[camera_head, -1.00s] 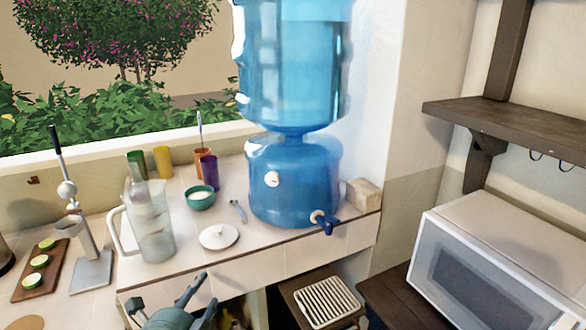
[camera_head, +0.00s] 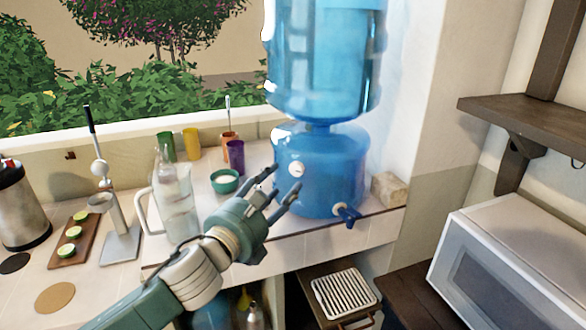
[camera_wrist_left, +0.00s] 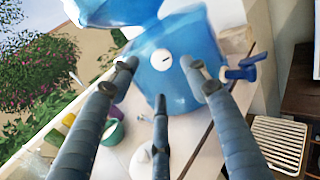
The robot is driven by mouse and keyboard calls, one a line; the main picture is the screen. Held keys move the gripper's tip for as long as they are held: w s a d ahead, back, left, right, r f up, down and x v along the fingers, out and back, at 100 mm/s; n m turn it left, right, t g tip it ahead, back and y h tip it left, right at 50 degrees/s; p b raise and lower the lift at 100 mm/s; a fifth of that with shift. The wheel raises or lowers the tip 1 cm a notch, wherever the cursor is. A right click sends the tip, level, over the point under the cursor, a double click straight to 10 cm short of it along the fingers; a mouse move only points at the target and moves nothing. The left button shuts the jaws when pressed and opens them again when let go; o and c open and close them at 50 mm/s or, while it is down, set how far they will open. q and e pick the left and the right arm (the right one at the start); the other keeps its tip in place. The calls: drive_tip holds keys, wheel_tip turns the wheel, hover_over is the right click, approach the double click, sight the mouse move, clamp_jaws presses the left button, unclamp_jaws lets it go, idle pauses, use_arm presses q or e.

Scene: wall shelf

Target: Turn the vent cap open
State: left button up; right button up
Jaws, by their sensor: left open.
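The vent cap (camera_head: 296,169) is a small round white knob with a dark mark on the front of the blue water dispenser base (camera_head: 335,170). It also shows in the left wrist view (camera_wrist_left: 161,60), between and beyond my fingers. My left gripper (camera_head: 281,186) is open and empty, its fingers pointing at the cap from the lower left. In the left wrist view its fingers (camera_wrist_left: 160,85) spread around the cap, apart from it. The blue tap (camera_head: 347,214) sticks out at the lower right of the base. My right gripper is not in view.
A glass pitcher (camera_head: 176,205), a green bowl (camera_head: 224,182) and a purple cup (camera_head: 236,157) stand on the counter left of the dispenser. A stone block (camera_head: 389,188) sits to its right. A white microwave (camera_head: 510,260) is at the right.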

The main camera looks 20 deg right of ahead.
sight(295, 169)
use_arm(q)
drive_tip(key=p+x, duration=0.1)
drive_tip(key=x, duration=0.6)
drive_tip(key=shift+w+d, duration=0.1)
drive_tip(key=shift+d, duration=0.1)
drive_tip(key=c, duration=1.1)
